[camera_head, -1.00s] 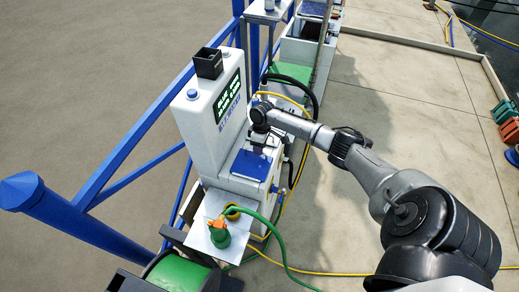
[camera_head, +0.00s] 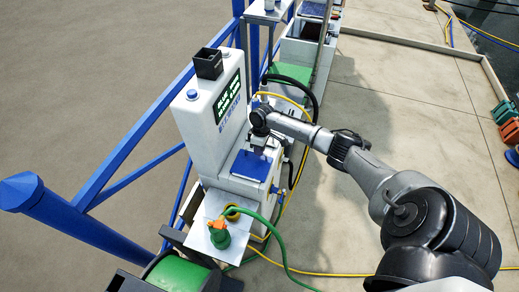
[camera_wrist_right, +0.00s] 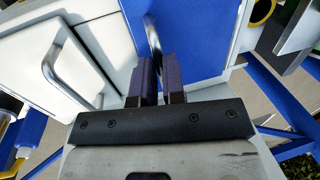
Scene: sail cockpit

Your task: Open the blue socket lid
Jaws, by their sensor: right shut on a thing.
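The blue socket lid (camera_head: 250,166) is a flat blue panel on the front of the white pedestal (camera_head: 203,128) in the head view. It looks closed. In the wrist view the blue lid (camera_wrist_right: 192,32) fills the top middle, with a metal bar handle (camera_wrist_right: 152,32) on it. My right gripper (camera_wrist_right: 158,64) has its two dark fingers on either side of the handle's near end and is shut on it. In the head view my right gripper (camera_head: 257,145) is small and dark above the lid's far edge. My left gripper is out of view.
A white cover with a metal handle (camera_wrist_right: 60,72) lies beside the blue lid in the wrist view. A green plug (camera_head: 219,236) stands on a metal shelf below the pedestal. Yellow and green hoses run beside it, and blue railing (camera_head: 130,165) stands to the left.

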